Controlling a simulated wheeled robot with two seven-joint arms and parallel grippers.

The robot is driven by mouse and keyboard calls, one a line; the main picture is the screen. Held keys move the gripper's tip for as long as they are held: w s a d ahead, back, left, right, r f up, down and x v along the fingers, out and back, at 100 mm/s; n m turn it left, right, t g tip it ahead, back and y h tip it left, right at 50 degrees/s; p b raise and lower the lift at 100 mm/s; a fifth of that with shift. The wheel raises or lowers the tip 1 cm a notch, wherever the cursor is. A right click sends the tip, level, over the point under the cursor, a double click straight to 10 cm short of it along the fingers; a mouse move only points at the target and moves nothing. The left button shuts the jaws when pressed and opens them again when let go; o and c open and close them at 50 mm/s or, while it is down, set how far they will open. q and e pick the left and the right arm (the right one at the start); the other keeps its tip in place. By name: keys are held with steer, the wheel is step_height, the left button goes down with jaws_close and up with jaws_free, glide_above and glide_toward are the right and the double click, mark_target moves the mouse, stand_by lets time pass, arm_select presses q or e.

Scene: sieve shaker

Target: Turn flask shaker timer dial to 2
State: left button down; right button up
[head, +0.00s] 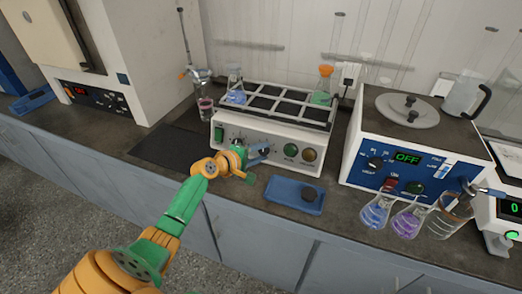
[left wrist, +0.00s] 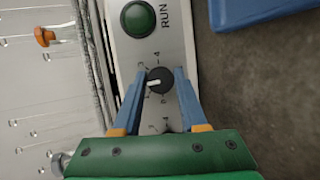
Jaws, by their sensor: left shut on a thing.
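The flask shaker (head: 268,128) is a white bench unit with a rack on top holding flasks. Its black timer dial (left wrist: 161,80) shows in the left wrist view between my two blue fingers, with a white mark pointing to picture left. Small numbers ring the dial; a 4 is legible above it, the others are too small to read surely. My left gripper (left wrist: 159,84) is shut on the dial; in the head view the gripper (head: 254,155) is at the shaker's front panel and hides part of it. My right gripper is not in view.
A green RUN button (left wrist: 138,18) sits beside the dial. A blue tray (head: 294,195) with a dark round object lies in front of the shaker. A blue-fronted unit (head: 409,146) reading OFF stands at right, with flasks (head: 378,211) before it. A dark mat (head: 170,148) lies left.

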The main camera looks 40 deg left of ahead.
arm_select(q)
steer(key=shift+m, duration=0.6)
steer(key=shift+c, duration=2.2)
jaws_free()
steer(key=shift+w, duration=0.1)
steer(key=p+v, duration=0.1)
steer(key=v, duration=0.6)
steer(key=shift+p, duration=0.35)
